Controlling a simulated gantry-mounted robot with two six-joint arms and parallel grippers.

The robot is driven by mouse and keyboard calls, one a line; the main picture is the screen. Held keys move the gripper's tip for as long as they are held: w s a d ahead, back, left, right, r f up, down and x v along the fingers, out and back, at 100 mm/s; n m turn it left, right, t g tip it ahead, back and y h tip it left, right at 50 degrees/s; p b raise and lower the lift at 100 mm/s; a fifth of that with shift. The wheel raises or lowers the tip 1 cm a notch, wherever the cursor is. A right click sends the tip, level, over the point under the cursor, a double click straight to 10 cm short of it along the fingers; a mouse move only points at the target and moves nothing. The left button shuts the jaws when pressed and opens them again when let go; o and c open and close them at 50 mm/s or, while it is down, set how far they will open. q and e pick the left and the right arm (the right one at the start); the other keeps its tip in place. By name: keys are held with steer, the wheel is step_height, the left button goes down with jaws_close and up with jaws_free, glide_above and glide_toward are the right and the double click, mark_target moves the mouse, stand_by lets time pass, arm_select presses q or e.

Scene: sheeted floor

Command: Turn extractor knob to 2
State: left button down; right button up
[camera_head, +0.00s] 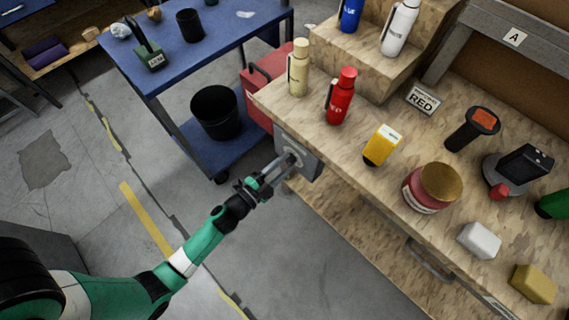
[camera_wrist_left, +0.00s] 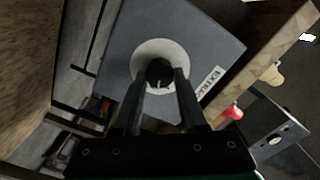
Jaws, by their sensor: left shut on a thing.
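The extractor box is a grey panel (camera_wrist_left: 212,40) fixed at the bench's end; it also shows in the head view (camera_head: 306,152). A pale round dial (camera_wrist_left: 148,50) sits on it with a black knob (camera_wrist_left: 159,72) at its centre. A white label with partly readable lettering, "EXTR...", is beside the dial. My left gripper (camera_head: 287,163) reaches the panel from the lower left. In the left wrist view its two fingers (camera_wrist_left: 162,88) are shut on the knob, one on each side. The dial's numbers cannot be read. My right gripper is not in view.
The wooden bench (camera_head: 345,145) holds a red bottle (camera_head: 341,95), a cream bottle (camera_head: 298,68), a yellow box (camera_head: 382,145) and other items. A blue cart (camera_head: 170,75) with a black bin (camera_head: 215,112) stands at the left. The floor before the panel is clear.

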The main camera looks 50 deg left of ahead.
arm_select(q)
steer(key=shift+m, duration=1.1)
steer(key=shift+c, duration=2.3)
jaws_free()
steer(key=s+d+p, duration=0.1)
steer(key=s+p, duration=0.1)
steer(key=s, duration=0.9)
steer(key=shift+s, duration=0.3)
